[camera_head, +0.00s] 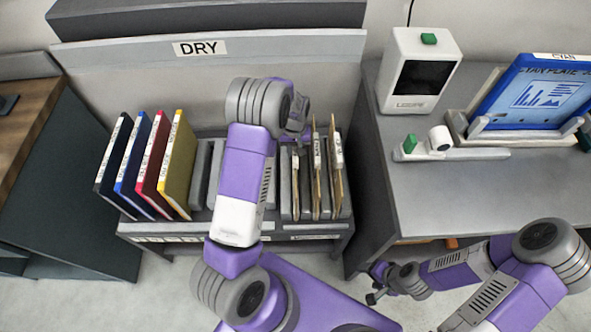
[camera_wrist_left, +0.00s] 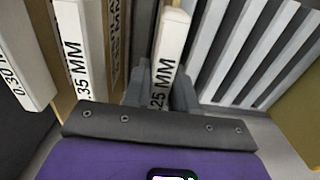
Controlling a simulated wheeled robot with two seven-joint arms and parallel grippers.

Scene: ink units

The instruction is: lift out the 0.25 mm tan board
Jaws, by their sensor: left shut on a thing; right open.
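The 0.25 mm tan board (camera_head: 296,168) stands upright in the rack, leftmost of the tan boards at the rack's right end. In the left wrist view its white label strip (camera_wrist_left: 169,50) reads ".25 MM". My left gripper (camera_head: 297,122) is above it from the back, its fingers (camera_wrist_left: 160,88) shut on the board's upper edge. The board's lower part is hidden in its slot. My right gripper (camera_head: 373,284) is open and empty, low in front of the right-hand counter.
The 0.35 mm board (camera_wrist_left: 80,50) and another tan board (camera_head: 336,165) stand close beside it. Empty slots (camera_head: 199,172) lie to the left, then yellow (camera_head: 179,165), red, blue and black boards. The grey counter (camera_head: 440,190) carries a white device (camera_head: 419,70) and a cyan plate (camera_head: 530,95).

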